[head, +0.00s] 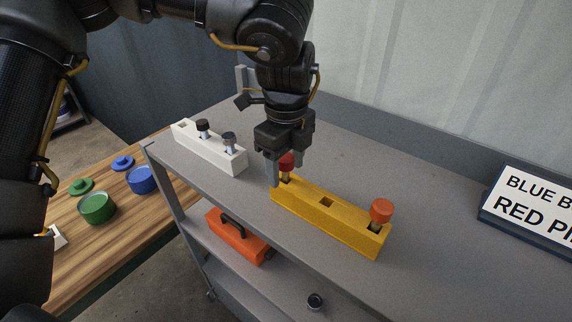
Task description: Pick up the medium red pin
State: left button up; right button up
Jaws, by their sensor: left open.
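A yellow block (335,222) with square holes lies on the grey shelf top. A red-headed pin (286,163) stands in its left hole. A second pin with an orange-red head (381,211) stands in its right hole; the middle hole is empty. My left gripper (286,180) points down over the left end of the block. Its fingers are open, around or just in front of the left red pin, and partly hide it. I cannot tell whether they touch it. My right gripper is not in view.
A white block (208,150) with two dark-topped pins sits on the shelf behind-left. A sign (533,203) stands at right. Green (97,208) and blue (142,180) pots stand on the wooden table at left.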

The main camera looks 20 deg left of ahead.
pick_arm(q)
jog(key=shift+s+d, duration=0.1)
jog(key=shift+c, duration=0.9)
jog(key=c, duration=1)
jog(key=shift+r, duration=0.15)
